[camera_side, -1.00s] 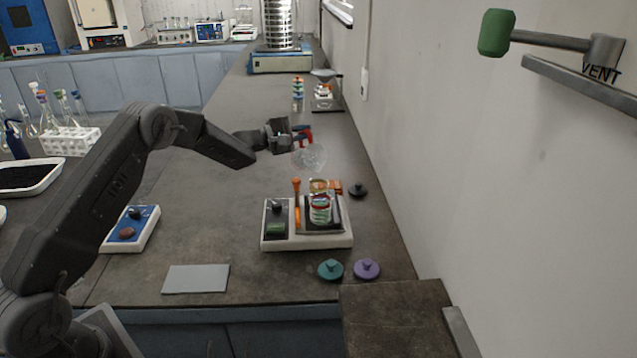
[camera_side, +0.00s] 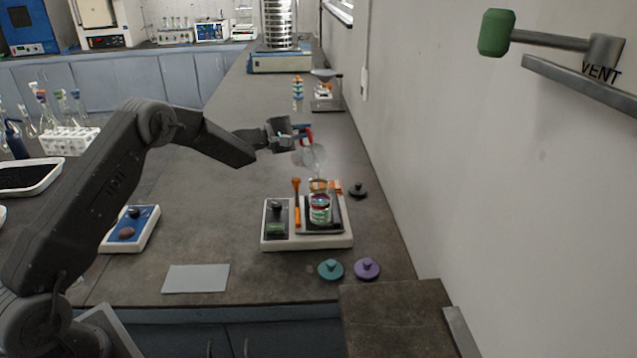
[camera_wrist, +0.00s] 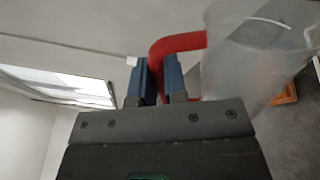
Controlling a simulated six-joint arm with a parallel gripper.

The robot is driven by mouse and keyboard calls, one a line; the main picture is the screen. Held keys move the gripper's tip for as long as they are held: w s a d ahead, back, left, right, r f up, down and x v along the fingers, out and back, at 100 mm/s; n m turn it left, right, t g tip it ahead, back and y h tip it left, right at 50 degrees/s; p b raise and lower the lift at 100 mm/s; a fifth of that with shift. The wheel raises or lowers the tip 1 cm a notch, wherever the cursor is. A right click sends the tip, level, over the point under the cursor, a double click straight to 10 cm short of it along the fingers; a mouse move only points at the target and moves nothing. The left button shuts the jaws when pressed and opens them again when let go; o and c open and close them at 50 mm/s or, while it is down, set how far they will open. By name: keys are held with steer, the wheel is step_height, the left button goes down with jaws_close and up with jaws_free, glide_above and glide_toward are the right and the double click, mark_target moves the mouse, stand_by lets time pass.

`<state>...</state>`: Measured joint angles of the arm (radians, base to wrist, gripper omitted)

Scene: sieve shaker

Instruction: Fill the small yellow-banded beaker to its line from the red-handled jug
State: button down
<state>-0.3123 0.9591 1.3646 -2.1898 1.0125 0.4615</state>
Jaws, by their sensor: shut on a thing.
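My gripper (camera_side: 300,134) is shut on the red handle of a clear jug (camera_side: 314,157). In the wrist view the blue fingers (camera_wrist: 160,80) are on either side of the red handle (camera_wrist: 178,46), and the clear jug (camera_wrist: 255,55) is at the right. I cannot tell the bands apart clearly, nor the liquid level.
An orange-handled tool (camera_side: 297,200) stands upright on the shaker. A teal knob lid (camera_side: 330,269), a purple one (camera_side: 367,268) and a black one (camera_side: 358,189) lie around it. A blue control box (camera_side: 132,227) and a grey plate (camera_side: 196,278) are left.

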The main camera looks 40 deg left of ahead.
mark_target(302, 145)
steer(key=shift+s+d+m, duration=0.15)
steer(key=shift+d+m, duration=0.2)
steer(key=shift+m, duration=0.15)
stand_by(2.6)
steer(key=shift+a+n, duration=0.25)
steer(key=shift+n, duration=0.05)
steer(key=a+f+n, duration=0.1)
steer(key=w+a+f+n, duration=0.1)
steer(key=f+n, duration=0.1)
steer(key=shift+w, duration=0.1)
steer(key=shift+w+a+f+n, duration=0.15)
steer(key=shift+a+f+n, duration=0.2)
steer(key=shift+n, duration=0.35)
steer(key=shift+w+a+f+n, duration=0.15)
steer(key=shift+a+n, duration=0.25)
steer(key=shift+n, duration=0.3)
steer(key=w+a+f+n, duration=0.2)
steer(key=a+f+n, duration=0.3)
steer(key=n, duration=0.2)
steer(key=shift+w+a+f, duration=0.15)
steer(key=shift+w+f, duration=0.15)
